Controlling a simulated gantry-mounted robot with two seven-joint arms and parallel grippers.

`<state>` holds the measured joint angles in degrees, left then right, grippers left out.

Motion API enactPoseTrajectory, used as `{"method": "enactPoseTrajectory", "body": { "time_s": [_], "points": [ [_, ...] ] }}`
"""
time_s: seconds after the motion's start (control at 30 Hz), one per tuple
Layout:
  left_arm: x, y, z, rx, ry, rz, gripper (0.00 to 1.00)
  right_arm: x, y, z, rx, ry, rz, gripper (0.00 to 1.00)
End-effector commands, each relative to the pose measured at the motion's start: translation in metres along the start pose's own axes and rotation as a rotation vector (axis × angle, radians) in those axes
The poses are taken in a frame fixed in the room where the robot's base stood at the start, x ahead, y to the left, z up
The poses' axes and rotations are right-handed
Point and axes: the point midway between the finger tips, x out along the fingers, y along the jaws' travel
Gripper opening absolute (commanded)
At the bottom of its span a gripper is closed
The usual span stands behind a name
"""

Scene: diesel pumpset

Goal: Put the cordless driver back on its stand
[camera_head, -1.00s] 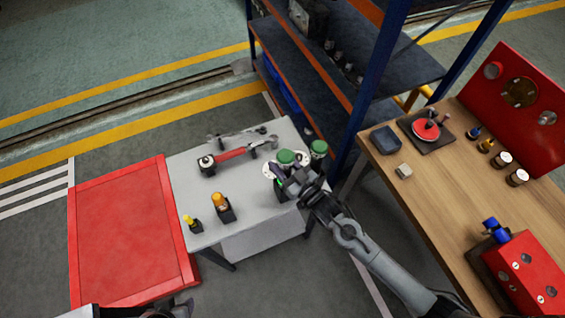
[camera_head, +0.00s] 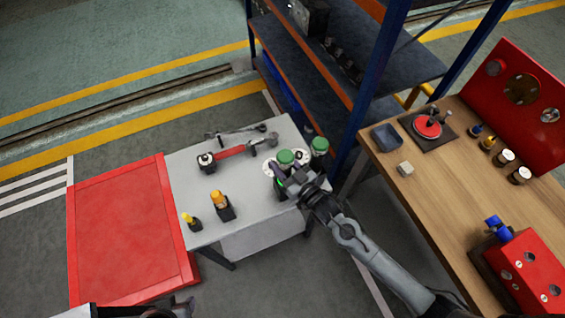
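I cannot clearly make out which thing is the cordless driver or its stand. An orange-topped tool (camera_head: 218,198) stands in a dark holder (camera_head: 227,213) on the grey table (camera_head: 250,207), with a smaller yellow-topped tool (camera_head: 188,219) beside it. A red-handled tool (camera_head: 231,151) lies farther back. My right gripper (camera_head: 286,182) is low at the table's right side, close to a green-capped canister (camera_head: 285,157); a bit of green shows by its fingers. Whether it grips anything is unclear. My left gripper (camera_head: 184,307) is at the bottom edge, mostly cut off.
A second green-capped canister (camera_head: 319,146) stands behind my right gripper. A wrench (camera_head: 236,134) lies at the table's back. A red-topped surface (camera_head: 130,232) adjoins on the left, bare. Shelving (camera_head: 350,95) rises behind; a wooden bench (camera_head: 425,180) with several parts is at right.

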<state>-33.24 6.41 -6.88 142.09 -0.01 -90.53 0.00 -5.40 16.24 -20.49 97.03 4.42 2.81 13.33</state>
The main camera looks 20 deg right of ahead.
Motion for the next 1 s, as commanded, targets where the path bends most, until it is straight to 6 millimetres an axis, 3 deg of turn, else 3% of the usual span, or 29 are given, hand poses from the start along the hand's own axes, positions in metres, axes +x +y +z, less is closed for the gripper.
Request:
{"method": "enactPoseTrajectory", "body": {
  "time_s": [0.07, 0.1, 0.27, 0.67, 1.0],
  "points": [
    [0.001, 0.000, 0.001, 0.001, 0.000, -0.001, 0.43, 0.001, 0.000, 0.000, 0.000, 0.005, 0.000, 0.00],
    [0.001, -0.001, 0.000, 0.002, 0.000, -0.002, 0.43, 0.001, 0.000, -0.001, 0.000, 0.005, 0.000, 0.53],
    [0.001, -0.002, 0.001, 0.007, -0.001, -0.006, 0.43, 0.001, 0.000, 0.000, 0.000, 0.003, 0.000, 0.76],
    [0.001, -0.003, 0.001, 0.012, -0.002, -0.010, 0.43, -0.006, 0.000, 0.003, 0.000, -0.004, 0.000, 0.76],
    [0.000, -0.001, 0.000, 0.005, -0.001, -0.004, 0.43, -0.057, -0.001, 0.002, 0.000, -0.002, -0.001, 0.76]
  ]
}}
